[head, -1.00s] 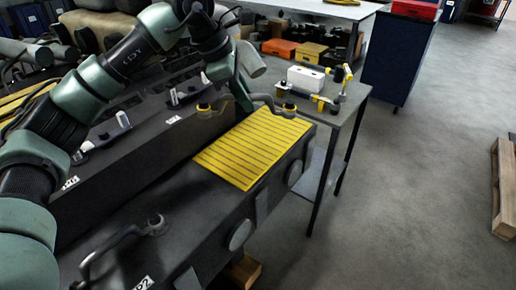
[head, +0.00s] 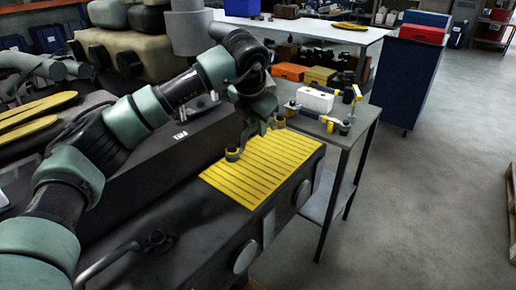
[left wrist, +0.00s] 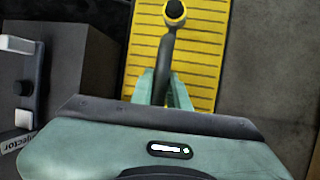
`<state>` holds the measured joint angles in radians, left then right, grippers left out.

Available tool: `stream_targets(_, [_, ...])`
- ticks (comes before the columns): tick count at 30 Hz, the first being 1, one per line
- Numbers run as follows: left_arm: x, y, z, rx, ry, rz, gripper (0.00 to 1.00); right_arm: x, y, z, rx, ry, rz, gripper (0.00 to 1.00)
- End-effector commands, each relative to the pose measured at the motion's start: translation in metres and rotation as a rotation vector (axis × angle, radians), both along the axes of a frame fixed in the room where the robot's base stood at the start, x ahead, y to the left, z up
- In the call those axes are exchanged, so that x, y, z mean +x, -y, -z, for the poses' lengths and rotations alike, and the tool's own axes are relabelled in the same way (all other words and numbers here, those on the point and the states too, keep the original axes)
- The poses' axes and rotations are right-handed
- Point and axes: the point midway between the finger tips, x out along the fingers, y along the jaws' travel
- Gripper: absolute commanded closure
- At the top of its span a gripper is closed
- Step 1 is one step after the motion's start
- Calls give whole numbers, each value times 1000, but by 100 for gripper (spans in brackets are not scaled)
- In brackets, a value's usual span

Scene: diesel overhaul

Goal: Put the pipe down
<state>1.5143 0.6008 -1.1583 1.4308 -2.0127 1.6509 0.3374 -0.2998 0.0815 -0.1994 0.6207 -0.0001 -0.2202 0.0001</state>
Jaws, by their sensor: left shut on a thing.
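My left gripper (head: 257,130) is shut on a dark curved pipe and points down over the yellow striped mat (head: 255,185). The pipe (left wrist: 164,58) has round ends with yellow rings. One pipe end (head: 233,155) shows over the mat's left side, the other (head: 278,122) by its far edge. In the left wrist view the pipe runs away from between the fingers (left wrist: 160,92), above the mat (left wrist: 205,45). The pipe's middle is hidden by the gripper in the head view. I cannot tell whether it touches the mat. My right gripper is not in view.
The mat lies on a dark engine block (head: 185,220). Another curved pipe (head: 115,262) is at its near left end. A side table (head: 362,115) behind holds a white box (head: 315,99) and yellow-ended parts. Clear floor lies to the right.

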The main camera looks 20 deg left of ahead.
Motion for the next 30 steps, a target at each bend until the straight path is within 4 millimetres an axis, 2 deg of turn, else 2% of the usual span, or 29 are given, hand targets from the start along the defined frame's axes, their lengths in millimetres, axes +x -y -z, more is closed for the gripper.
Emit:
stream_targets(3, [0,0,20,-1,1,1,100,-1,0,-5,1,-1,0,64])
stream_targets(11, [0,0,40,-2,1,1,100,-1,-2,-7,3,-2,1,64])
stream_targets(18, [0,0,73,-1,1,1,100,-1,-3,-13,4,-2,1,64])
stream_targets(25, [0,0,76,-1,3,1,100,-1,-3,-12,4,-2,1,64])
stream_targets(26, [0,0,78,0,0,0,76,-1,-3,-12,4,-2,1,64])
stream_targets(27, [0,0,78,0,0,0,64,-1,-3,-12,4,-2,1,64])
stream_targets(30, [0,0,78,0,0,0,62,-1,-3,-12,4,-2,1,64])
